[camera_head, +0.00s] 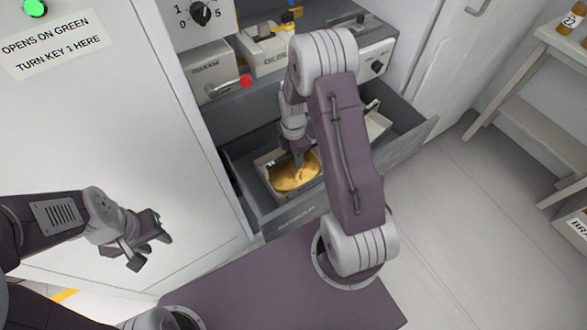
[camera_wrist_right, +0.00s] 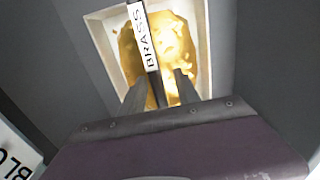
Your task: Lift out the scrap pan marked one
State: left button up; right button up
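A pale pan (camera_head: 262,165) holding yellow scrap sits in the open grey drawer. The right wrist view shows the same pan (camera_wrist_right: 97,38) with a bar across it labelled BRASS (camera_wrist_right: 150,35). No number one is readable on it. My right gripper (camera_head: 297,163) points down into this pan. In the right wrist view its fingers (camera_wrist_right: 160,88) are apart, on either side of the bar, with scrap visible in the gap. A second pale container (camera_head: 377,125) is partly hidden behind my right arm. My left gripper (camera_head: 152,248) is open and empty, in front of the white cabinet door.
The drawer (camera_head: 405,140) has raised walls around the pans. A box with a red knob (camera_head: 246,82) and other devices stand on the shelf above. The white door (camera_head: 110,130) stands at left, a side table (camera_head: 545,115) at right. Floor at right (camera_head: 470,230) is clear.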

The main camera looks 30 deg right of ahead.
jog(key=shift+f, duration=0.5)
jog(key=shift+r, duration=0.1)
grip_shut()
dwell(0.9)
